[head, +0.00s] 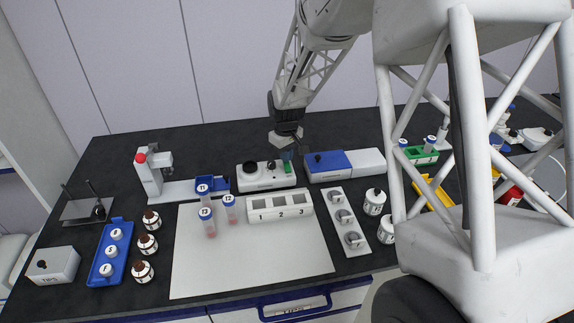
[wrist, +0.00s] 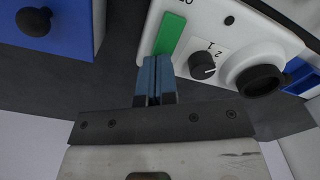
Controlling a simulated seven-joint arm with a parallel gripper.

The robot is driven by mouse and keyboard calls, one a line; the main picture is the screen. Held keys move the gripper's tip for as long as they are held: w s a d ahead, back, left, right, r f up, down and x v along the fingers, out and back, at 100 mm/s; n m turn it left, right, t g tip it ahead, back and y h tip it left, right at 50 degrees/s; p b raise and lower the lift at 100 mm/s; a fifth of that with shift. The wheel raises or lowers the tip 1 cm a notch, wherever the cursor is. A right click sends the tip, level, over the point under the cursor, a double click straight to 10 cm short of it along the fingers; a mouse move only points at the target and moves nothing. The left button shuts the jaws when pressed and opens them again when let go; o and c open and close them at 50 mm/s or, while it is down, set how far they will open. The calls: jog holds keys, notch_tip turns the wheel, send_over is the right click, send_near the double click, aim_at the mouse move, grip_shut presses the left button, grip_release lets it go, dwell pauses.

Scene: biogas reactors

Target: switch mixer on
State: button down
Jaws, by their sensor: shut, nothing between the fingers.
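The mixer (head: 266,180) is a white box with a dark round top fitting, standing at the back middle of the bench. In the wrist view its white body (wrist: 205,22) carries a green strip (wrist: 170,34), a black knob (wrist: 202,65) marked 1 and 2, and a round black cup-like fitting (wrist: 259,80). My gripper (head: 287,156) is at the mixer's right end in the head view. In the wrist view my shut, empty blue fingertips (wrist: 154,62) are at the near end of the green strip, left of the knob. I cannot tell whether they touch.
A blue-and-white box (head: 330,165) with a black knob stands close right of the mixer. A white rack (head: 280,207) marked 1, 2, 3 is in front. The white mat (head: 250,262) is mostly clear.

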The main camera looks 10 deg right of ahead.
jog(key=shift+f, duration=0.4)
dwell(0.4)
jog(key=shift+r, duration=3.5)
jog(key=shift+s+r, duration=0.2)
jog(key=s+d+r+m+t, duration=0.1)
jog(key=s+r, duration=0.4)
jog(key=s, duration=0.4)
jog(key=s+d+r+m, duration=0.15)
jog(key=s+r, duration=0.25)
jog(key=s, duration=0.5)
jog(key=s+r+m+t, duration=0.15)
jog(key=s+r, duration=0.35)
jog(key=s, duration=0.5)
jog(key=s+d+m, duration=0.1)
jog(key=s+m, duration=0.1)
jog(key=s, duration=1)
jog(key=shift+f, duration=0.15)
